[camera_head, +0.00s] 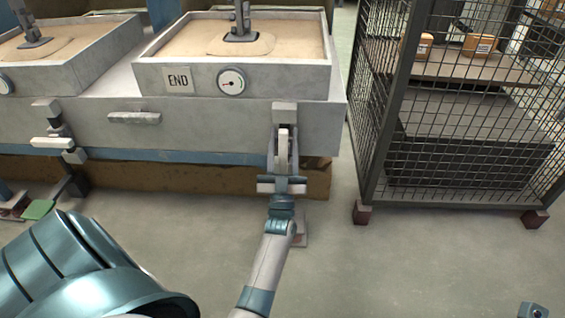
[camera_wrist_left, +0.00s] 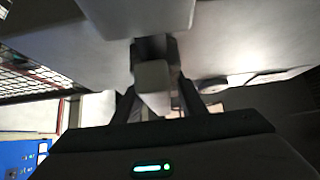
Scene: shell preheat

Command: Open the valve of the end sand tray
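The end sand tray (camera_head: 320,78) is a grey box filled with sand, with an END plate (camera_head: 179,80) and a round gauge (camera_head: 231,82) on its front. Below its right side, a valve with a pale lever (camera_head: 283,142) hangs down from a grey block (camera_head: 284,112). My left gripper (camera_head: 283,155) is at this lever, with one finger on each side. In the left wrist view the pale lever (camera_wrist_left: 153,85) stands between my dark fingers (camera_wrist_left: 155,100). Whether both fingers press on it is unclear. My right gripper is not seen.
Another sand tray (camera_head: 60,75) stands at the left, with a similar valve (camera_head: 60,135) below it. A grey bar handle (camera_head: 134,117) sits on the bench front. A wire mesh cage (camera_head: 455,110) with shelves stands at the right. Floor in front is open.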

